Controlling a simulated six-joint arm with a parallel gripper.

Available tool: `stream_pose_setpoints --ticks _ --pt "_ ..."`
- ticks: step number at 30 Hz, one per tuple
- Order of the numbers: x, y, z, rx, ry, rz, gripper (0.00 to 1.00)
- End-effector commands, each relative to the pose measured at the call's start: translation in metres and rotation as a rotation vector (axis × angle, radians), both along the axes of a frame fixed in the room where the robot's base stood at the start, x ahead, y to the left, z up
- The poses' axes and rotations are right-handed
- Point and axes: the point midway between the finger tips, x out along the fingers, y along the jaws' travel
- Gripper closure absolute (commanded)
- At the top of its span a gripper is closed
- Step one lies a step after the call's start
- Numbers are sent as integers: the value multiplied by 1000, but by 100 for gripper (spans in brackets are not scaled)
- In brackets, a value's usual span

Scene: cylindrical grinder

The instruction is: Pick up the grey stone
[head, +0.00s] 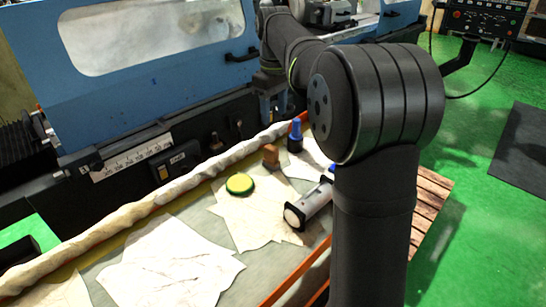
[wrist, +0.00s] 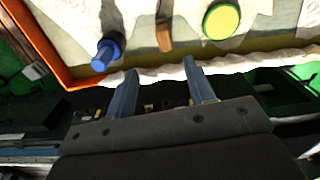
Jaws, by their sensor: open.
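I cannot clearly make out a grey stone in either view. My gripper (wrist: 160,72) is open and empty, its two fingers spread apart. In the head view my gripper (head: 268,105) is above the machine-side edge of the table, partly hard to see against the dark machine. A brown block (head: 270,156) stands on the table near it and also shows in the wrist view (wrist: 164,36), beyond the fingertips. A pale cylinder with dark ends (head: 309,206) lies on the table beside my arm, partly hidden by it.
A green-rimmed yellow disc (head: 240,184) and a blue-topped dark object (head: 295,137) are near the block. White papers (head: 170,265) cover much of the table (head: 205,202). A rolled cloth (head: 150,205) runs along its machine-side edge. The blue machine (head: 100,105) stands behind.

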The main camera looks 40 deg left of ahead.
Motion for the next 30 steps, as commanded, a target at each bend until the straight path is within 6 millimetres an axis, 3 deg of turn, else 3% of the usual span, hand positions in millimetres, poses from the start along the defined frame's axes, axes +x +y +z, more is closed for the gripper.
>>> stream_pose_setpoints --ticks 12,20,30 --pt "-1 0 -88 -1 1 -2 51" --pt "-2 0 -108 1 0 -2 51" --pt "-8 4 -153 1 0 -3 51"
